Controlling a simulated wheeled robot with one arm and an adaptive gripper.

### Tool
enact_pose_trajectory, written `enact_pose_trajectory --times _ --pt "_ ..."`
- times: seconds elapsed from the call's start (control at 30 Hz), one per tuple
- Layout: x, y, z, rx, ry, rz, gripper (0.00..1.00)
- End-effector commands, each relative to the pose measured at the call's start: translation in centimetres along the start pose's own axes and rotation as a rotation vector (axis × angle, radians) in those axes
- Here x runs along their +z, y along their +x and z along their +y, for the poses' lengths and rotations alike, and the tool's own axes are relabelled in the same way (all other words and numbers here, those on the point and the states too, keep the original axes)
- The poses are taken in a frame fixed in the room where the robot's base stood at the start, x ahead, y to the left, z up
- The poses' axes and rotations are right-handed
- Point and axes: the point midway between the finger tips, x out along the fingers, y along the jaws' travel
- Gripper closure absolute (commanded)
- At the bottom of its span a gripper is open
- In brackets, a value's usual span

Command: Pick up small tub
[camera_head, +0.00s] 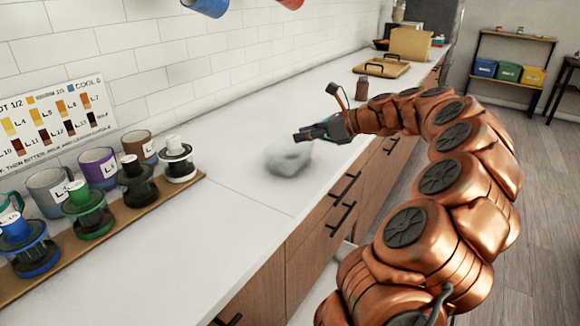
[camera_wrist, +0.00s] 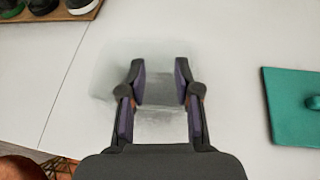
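The small tub (camera_head: 288,157) is a pale, see-through box on the white counter, near its front edge. In the wrist view the tub (camera_wrist: 110,72) is faint against the counter, reaching left of and between my fingers. My gripper (camera_head: 312,134) is just above and right of the tub in the head view. In the wrist view my gripper (camera_wrist: 160,85) has its two dark fingers apart with nothing clamped. The fingers overlap the tub in the picture; I cannot tell whether they touch it.
A wooden board (camera_head: 160,196) with several mugs and coffee drippers lies along the left. A teal board-like thing (camera_wrist: 290,105) lies right in the wrist view. A brown jar (camera_head: 362,88) and cutting boards (camera_head: 382,68) stand farther back. Counter left of the tub is clear.

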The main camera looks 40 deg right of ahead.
Motion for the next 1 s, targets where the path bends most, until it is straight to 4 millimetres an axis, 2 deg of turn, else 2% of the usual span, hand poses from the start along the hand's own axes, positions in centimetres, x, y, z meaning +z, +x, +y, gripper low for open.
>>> enact_pose_trajectory --times 0.03,0.1,0.27,0.67,0.9,1.0 --pt "-1.1 -0.7 -1.5 -0.029 0.049 -0.015 0.68" --pt "-1.8 -1.5 -2.7 -0.054 0.097 -0.030 0.68" --pt "-2.2 -1.9 -3.9 -0.077 0.143 -0.047 0.68" --pt "-2.0 1.2 -4.1 -0.077 0.141 -0.046 0.68" --pt "-1.9 4.5 -4.2 -0.077 0.143 -0.045 0.68" --pt "-1.9 5.3 -4.3 -0.078 0.143 -0.045 0.68"
